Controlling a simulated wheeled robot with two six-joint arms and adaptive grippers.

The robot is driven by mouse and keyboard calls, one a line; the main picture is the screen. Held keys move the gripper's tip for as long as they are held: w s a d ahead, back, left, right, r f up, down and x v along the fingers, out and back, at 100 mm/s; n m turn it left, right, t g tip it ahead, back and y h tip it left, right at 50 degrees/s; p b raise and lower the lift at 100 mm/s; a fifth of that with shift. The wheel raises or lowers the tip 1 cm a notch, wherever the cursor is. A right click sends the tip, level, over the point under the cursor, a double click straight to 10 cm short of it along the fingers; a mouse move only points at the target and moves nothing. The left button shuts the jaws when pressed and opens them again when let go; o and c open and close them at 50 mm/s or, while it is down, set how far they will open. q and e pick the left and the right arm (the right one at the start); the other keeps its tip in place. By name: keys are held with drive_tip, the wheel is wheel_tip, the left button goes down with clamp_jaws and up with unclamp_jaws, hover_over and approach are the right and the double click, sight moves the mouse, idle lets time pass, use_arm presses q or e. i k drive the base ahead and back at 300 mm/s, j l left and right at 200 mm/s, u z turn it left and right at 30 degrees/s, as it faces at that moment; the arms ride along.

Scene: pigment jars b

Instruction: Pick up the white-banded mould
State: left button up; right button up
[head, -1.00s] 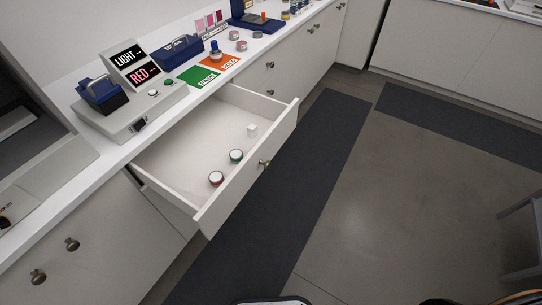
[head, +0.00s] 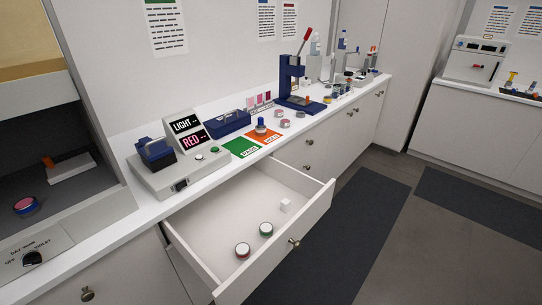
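I cannot make out for certain which piece is the white-banded mould. Several small round pieces lie on the counter beyond the orange card, among them a pink-topped one (head: 285,124) and a grey one (head: 300,114). A blue-topped piece (head: 261,127) stands upright on the orange card (head: 264,138). Neither of my grippers is in view.
The drawer juts out from the counter. A grey device with LIGHT and RED signs (head: 187,131), a blue caddy (head: 229,123) and a blue press with a red lever (head: 288,78) stand on the counter. A cabinet opening is at left. The floor at right is clear.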

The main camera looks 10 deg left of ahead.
sight(259, 131)
drive_tip(key=u, duration=0.8)
drive_tip(key=i+l+u, duration=0.2)
drive_tip(key=l+u, duration=0.75)
drive_tip(key=l, duration=0.15)
drive_tip(key=l+u, duration=0.5)
drive_tip(key=l, duration=0.15)
